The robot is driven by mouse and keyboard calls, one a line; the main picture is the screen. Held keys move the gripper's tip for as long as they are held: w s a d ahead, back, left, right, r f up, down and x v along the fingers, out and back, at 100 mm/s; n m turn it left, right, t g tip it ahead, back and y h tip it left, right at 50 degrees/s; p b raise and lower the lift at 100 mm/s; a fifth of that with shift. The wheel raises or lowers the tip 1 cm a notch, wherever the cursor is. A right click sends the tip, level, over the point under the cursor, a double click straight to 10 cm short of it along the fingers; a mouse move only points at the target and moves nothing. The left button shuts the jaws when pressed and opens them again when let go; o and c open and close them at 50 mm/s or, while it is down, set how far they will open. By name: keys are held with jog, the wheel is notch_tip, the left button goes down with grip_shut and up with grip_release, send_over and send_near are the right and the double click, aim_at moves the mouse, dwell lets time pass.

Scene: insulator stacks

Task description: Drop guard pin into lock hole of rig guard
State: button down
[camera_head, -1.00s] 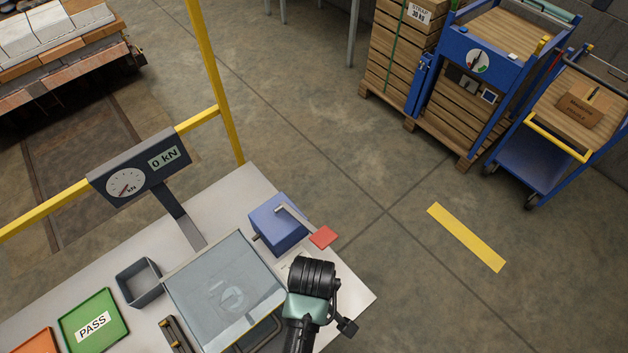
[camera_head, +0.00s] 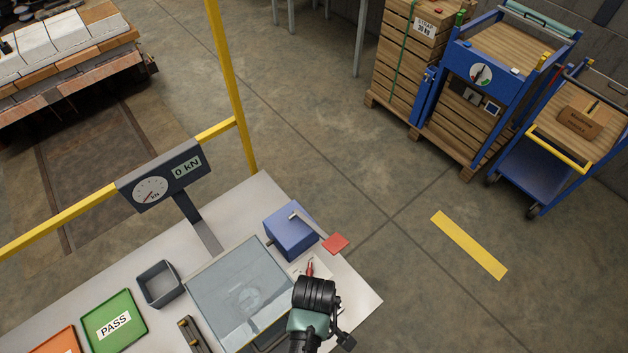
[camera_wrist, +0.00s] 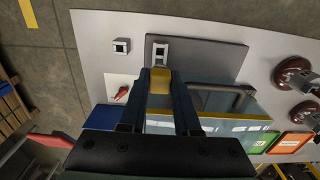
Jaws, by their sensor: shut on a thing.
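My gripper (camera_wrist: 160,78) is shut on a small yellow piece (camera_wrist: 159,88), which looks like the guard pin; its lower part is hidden. Just beyond the fingertips in the wrist view is a pale metal block with a dark opening (camera_wrist: 160,50), possibly the lock hole; I cannot tell if the pin lines up with it. The rig guard (camera_head: 240,285) is a clear-panelled box on the bench, left of my wrist in the head view. Its panel and yellow edge (camera_wrist: 236,115) show right of the fingers in the wrist view. The head view hides the fingertips.
A smaller block (camera_wrist: 121,46) and a red lever (camera_wrist: 122,93) lie left of the fingers. A blue box (camera_head: 290,232) with a bent lever stands beyond the guard. A grey bin (camera_head: 160,285), green PASS tray (camera_head: 114,321) and gauge post (camera_head: 165,178) are at left.

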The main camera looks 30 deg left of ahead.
jog(key=shift+f+b, duration=1.85)
jog(key=shift+f, duration=0.95)
jog(key=shift+f+b, duration=1)
jog(key=shift+f, duration=1.05)
jog(key=c, duration=0.5)
grip_release()
jog(key=shift+c, duration=0.2)
jog(key=shift+r, duration=0.1)
notch_tip(320, 180, up, 13)
jog(key=shift+f+b, duration=0.1)
jog(key=shift+b, duration=0.25)
